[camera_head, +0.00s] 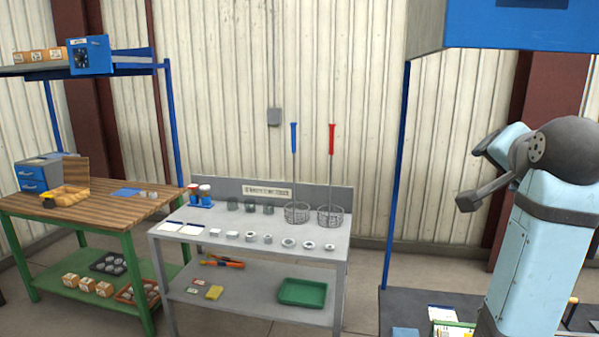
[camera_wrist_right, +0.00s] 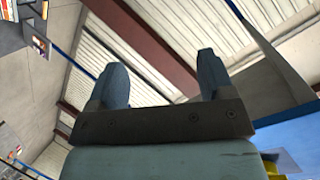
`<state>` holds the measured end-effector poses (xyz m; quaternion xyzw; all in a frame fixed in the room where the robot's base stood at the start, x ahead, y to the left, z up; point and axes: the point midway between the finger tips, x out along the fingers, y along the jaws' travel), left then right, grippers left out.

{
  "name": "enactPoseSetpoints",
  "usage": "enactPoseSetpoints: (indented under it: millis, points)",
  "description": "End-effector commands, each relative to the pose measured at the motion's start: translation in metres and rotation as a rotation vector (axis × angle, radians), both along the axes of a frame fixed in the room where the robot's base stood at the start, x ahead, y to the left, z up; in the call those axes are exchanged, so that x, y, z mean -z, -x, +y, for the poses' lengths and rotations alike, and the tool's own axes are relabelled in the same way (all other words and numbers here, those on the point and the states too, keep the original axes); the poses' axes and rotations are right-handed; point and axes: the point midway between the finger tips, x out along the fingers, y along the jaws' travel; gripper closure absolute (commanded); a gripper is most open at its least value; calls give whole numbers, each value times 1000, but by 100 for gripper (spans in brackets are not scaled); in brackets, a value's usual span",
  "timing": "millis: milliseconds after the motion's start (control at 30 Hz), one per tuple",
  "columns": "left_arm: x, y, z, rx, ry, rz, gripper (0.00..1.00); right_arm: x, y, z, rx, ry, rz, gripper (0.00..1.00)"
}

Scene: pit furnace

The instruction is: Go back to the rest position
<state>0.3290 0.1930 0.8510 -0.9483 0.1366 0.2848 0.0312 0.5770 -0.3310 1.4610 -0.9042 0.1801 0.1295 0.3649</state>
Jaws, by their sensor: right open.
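My right gripper (camera_head: 478,172) is raised at the right of the head view, beside the wall and well above the dark bench. Its blue-grey forearm stands upright below it. In the right wrist view the gripper (camera_wrist_right: 163,85) shows two fingers set wide apart with nothing between them, so it is open and empty. Behind the fingers are the ribbed wall and a red-brown post. My left gripper is in neither view.
A grey table (camera_head: 262,242) with two wire baskets (camera_head: 297,212), metal pieces and a green tray (camera_head: 302,292) stands in the middle. A wooden workbench (camera_head: 100,208) is at left. A blue cabinet (camera_head: 520,25) hangs upper right. A dark bench (camera_head: 400,305) lies below my right arm.

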Motion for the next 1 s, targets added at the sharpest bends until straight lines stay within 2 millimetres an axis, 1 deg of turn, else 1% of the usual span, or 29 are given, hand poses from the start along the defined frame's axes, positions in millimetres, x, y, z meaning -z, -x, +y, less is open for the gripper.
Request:
enactPoseSetpoints:
  millis: [33,67,100,167,200,267,300,367,400,467,500,567,600,667,700,767,800,900,1000]
  points:
    - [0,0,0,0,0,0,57,34,0,1,-19,39,56,25]
    - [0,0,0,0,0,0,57,52,0,2,-33,63,84,25]
    - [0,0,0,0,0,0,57,75,2,4,-55,95,123,25]
    - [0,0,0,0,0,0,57,110,7,7,-88,141,180,25]
    - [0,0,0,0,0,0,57,133,11,9,-113,171,218,25]
    - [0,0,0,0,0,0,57,167,20,11,-151,213,275,25]
    - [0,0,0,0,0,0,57,189,27,14,-180,241,312,25]
    - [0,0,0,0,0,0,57,222,39,17,-225,279,367,25]
    - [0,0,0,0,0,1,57,242,49,19,-255,304,404,25]
    - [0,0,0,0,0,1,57,273,65,23,-304,339,457,25]
    - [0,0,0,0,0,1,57,292,77,26,-338,361,494,25]
    - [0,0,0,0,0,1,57,321,96,30,-393,391,546,25]
    - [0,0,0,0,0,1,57,338,110,32,-429,409,580,25]
    - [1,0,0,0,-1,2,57,364,133,37,-488,434,630,25]
    - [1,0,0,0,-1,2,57,379,149,40,-527,448,662,25]
    - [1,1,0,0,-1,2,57,400,173,44,-585,469,707,25]
    - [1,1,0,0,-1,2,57,412,188,47,-622,478,733,25]
    - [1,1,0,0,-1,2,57,436,223,53,-705,496,788,25]
    - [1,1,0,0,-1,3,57,453,253,58,-775,507,833,25]
